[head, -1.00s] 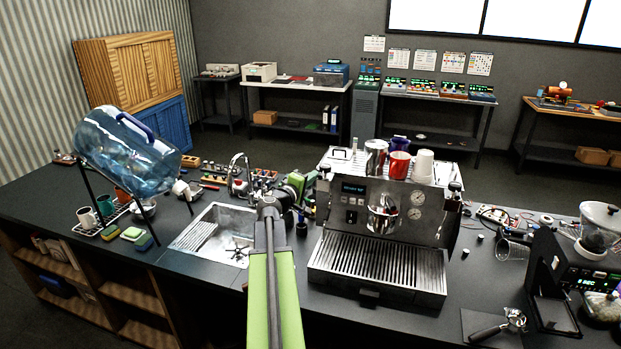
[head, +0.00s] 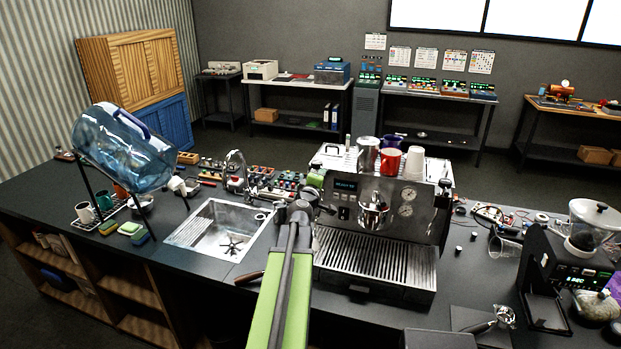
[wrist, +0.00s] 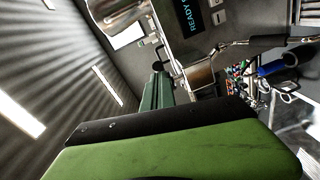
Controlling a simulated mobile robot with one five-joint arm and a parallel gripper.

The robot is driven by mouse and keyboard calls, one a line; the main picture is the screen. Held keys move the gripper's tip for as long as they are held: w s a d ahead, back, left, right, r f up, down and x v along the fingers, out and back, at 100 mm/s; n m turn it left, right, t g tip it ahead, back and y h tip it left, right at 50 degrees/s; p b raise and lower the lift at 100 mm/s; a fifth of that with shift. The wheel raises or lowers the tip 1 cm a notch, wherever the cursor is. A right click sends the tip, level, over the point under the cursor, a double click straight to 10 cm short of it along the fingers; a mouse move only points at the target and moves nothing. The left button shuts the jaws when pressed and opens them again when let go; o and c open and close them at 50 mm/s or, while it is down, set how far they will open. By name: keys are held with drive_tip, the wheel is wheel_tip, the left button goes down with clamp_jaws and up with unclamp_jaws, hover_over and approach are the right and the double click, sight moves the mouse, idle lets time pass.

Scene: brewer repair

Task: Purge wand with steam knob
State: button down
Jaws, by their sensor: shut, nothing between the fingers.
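The espresso machine (head: 375,235) stands on the counter with a lit display, two gauges and a drip tray. A small knob (head: 445,186) shows at its upper right; I cannot tell whether it is the steam knob. In the wrist view the machine's READY display (wrist: 188,15) is at the top. A thin metal rod with a black sleeve (wrist: 262,41), possibly the wand, runs across the right. My gripper (wrist: 158,72) is shut and empty, its green fingers pointing toward the machine's side. In the head view it is mostly hidden behind my arm, at the machine's left side.
A sink (head: 220,230) lies left of the machine, with a tilted blue water bottle (head: 125,145) on a stand beyond. Cups, including a red mug (head: 390,161), stand on the machine. A grinder (head: 575,260) and portafilter (head: 490,322) are at the right.

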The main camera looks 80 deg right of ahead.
drive_tip(key=shift+s+d, duration=0.25)
drive_tip(key=shift+s, duration=0.3)
drive_tip(key=shift+s+d, duration=0.25)
drive_tip(key=shift+s, duration=0.3)
drive_tip(key=shift+s+d, duration=0.55)
drive_tip(key=shift+s, duration=0.15)
